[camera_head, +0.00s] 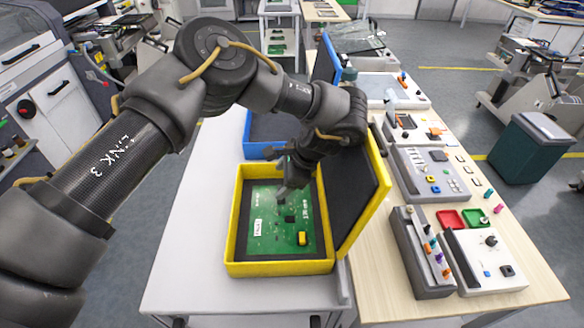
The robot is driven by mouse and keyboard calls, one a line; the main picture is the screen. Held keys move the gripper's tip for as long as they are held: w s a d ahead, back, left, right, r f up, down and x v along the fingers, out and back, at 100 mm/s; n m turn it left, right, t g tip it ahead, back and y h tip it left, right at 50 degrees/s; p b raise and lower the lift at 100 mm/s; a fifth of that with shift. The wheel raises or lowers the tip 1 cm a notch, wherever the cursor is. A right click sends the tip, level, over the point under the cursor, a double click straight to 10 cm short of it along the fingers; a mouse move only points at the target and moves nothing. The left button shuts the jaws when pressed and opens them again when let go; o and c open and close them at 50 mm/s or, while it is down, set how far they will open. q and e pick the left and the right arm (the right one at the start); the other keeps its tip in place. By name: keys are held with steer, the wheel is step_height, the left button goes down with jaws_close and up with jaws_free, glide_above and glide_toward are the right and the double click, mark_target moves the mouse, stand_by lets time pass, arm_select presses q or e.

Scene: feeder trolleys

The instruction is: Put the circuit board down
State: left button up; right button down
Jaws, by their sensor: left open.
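A green circuit board (268,236) lies flat inside an open yellow case (280,268) on the white trolley top. It has a white label, dark chips and a yellow part near its front right corner. My left gripper (284,196) points down over the board's upper middle, with its fingertips at or just above a dark part of it. The gripper is open; the small gap between fingertips and board is hard to judge. The arm covers part of the case's back edge. My right gripper is not in view.
The yellow case's lid (352,200) stands open on the right, close to my left wrist. A blue case (262,150) is behind. A wooden bench (385,270) with test panels (430,172) adjoins on the right. The white trolley top (190,235) is clear left of the case.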

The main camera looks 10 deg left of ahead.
arm_select(q)
steer(key=b+v, duration=0.3)
steer(key=v, duration=0.7)
steer(key=shift+r, duration=0.25)
steer(key=shift+d, duration=0.1)
